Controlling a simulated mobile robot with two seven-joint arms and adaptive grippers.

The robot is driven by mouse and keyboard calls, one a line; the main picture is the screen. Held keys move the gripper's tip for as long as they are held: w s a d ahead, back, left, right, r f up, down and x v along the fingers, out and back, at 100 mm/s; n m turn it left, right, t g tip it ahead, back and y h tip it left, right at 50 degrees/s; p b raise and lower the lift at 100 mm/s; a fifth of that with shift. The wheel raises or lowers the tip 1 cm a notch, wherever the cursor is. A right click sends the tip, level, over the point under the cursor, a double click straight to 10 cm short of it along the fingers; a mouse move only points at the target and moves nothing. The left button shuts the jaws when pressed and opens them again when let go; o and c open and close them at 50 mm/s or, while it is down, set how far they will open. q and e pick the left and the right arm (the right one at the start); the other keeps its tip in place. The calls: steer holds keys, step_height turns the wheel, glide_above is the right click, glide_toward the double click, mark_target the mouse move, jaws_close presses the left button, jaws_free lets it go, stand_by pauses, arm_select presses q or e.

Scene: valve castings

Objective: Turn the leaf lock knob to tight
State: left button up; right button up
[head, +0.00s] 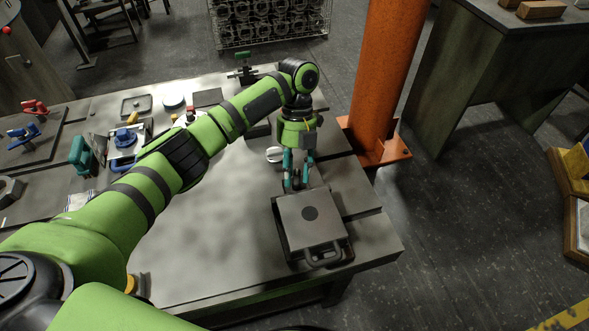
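My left gripper (298,182) points down at the far edge of a grey flat-topped box (326,234). Its two teal fingers stand a little apart. Something small and dark shows between or behind the fingertips; I cannot tell if it is the leaf lock knob or if the fingers touch it. No other knob on the box can be made out. My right gripper is not in view.
The box sits near the right corner of the grey workbench (215,260). An orange post (385,80) stands just beyond its right edge. Blue, red and teal valve parts (80,155) lie at the left. The bench's middle front is clear.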

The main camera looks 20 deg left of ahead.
arm_select(q)
steer(key=v, duration=1.2)
steer(key=shift+r, duration=0.1)
